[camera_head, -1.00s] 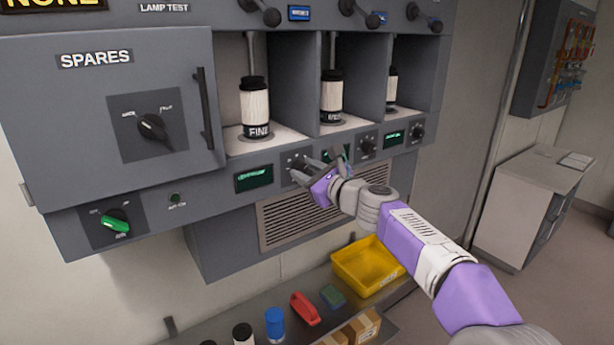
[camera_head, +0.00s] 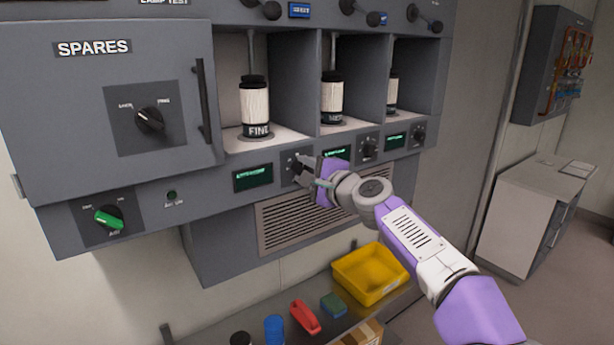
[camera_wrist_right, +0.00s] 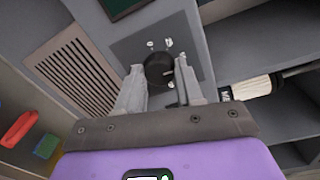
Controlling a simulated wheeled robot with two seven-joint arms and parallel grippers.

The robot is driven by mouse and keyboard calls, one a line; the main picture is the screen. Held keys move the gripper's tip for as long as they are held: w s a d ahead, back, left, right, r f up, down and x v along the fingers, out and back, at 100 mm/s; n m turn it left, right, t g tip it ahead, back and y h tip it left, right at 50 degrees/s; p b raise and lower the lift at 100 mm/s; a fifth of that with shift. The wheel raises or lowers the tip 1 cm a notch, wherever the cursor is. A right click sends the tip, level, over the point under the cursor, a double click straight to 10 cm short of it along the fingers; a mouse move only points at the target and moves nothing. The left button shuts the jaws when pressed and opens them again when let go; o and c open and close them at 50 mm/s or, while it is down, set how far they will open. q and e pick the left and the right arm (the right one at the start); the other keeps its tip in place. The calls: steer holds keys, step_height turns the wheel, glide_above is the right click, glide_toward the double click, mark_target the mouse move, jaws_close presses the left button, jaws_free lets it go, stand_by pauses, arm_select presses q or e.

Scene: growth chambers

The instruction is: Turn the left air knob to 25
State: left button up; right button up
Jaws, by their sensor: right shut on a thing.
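The left air knob (camera_head: 297,167) is a small black dial on a dark plate, right of the leftmost green display (camera_head: 253,177) and below the bay with the canister marked FINE. My right gripper (camera_head: 304,171) is at this knob, its fingers partly covering it. In the right wrist view the round black knob (camera_wrist_right: 158,70) sits between the two grey fingertips of my right gripper (camera_wrist_right: 160,76), which are closed on its sides. The knob's scale marks and the display's digits are too small to read. My left gripper is not in view.
Two similar knobs, the middle one (camera_head: 368,148) and the right one (camera_head: 418,134), sit along the same panel. A vent grille (camera_head: 285,225) is below. A shelf underneath holds a yellow bin (camera_head: 370,274), a red item (camera_head: 305,317) and a blue can (camera_head: 274,329).

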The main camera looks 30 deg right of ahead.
steer(key=shift+n+h+b, duration=0.5)
steer(key=shift+n+b, duration=1.4)
steer(key=shift+n, duration=2.5)
steer(key=o, duration=1)
steer(key=shift+o, duration=0.2)
steer(key=s+b, duration=0.1)
steer(key=s, duration=0.6)
steer(key=shift+s, duration=0.3)
